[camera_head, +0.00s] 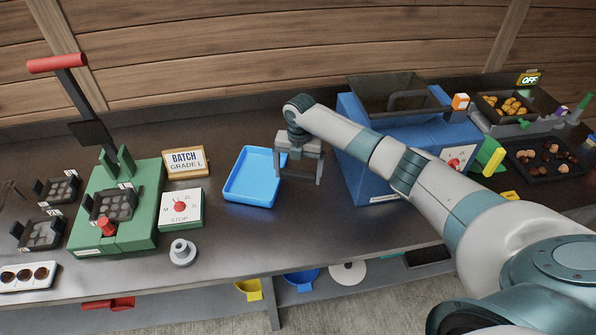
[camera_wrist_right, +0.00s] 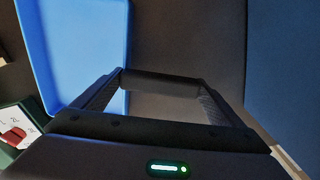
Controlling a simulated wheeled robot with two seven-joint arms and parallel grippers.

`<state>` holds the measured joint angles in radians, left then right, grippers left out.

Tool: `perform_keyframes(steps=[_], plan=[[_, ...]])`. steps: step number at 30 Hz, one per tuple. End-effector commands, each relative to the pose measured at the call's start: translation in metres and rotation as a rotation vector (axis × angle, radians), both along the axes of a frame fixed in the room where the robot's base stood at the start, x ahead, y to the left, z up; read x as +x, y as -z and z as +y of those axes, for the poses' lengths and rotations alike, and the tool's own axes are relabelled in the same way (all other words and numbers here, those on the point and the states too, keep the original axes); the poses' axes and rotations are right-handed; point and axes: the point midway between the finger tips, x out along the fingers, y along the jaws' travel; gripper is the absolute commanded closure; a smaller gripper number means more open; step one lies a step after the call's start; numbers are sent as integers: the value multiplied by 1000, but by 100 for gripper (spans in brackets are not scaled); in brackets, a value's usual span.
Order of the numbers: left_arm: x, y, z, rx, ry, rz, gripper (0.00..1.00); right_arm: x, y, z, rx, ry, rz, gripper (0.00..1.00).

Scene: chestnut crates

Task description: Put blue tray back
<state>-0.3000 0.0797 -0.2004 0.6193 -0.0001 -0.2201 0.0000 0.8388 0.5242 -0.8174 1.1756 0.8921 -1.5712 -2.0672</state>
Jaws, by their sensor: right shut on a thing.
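The blue tray (camera_head: 252,178) lies on the dark bench, left of my right gripper. It looks empty. Its right part also shows at the left of the right wrist view (camera_wrist_right: 75,55). My right gripper (camera_head: 300,178) points down just beside the tray's right edge. In the wrist view its two fingers stand apart with a dark bar (camera_wrist_right: 160,83) spanning between their tips; what the bar belongs to is hard to tell. The left finger overlaps the tray's edge in that view; contact is unclear. My left gripper is not in view.
A blue machine (camera_head: 358,170) with a dark hopper stands right of the gripper. A green lever press (camera_head: 146,205), a batch sign (camera_head: 186,162) and a switch box (camera_head: 181,208) stand left of the tray. The bench front before the tray is clear.

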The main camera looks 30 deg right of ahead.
Motion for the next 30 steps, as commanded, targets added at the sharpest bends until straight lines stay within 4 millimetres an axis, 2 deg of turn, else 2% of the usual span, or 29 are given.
perform_keyframes(steps=[9,10,23,30], plan=[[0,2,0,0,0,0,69,0,3,0,0,0,-1,69],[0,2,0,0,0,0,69,0,2,0,-1,0,-1,2],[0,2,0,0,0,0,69,1,-3,0,0,-1,-1,0],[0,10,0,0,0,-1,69,1,-30,-1,0,-2,-4,0]])
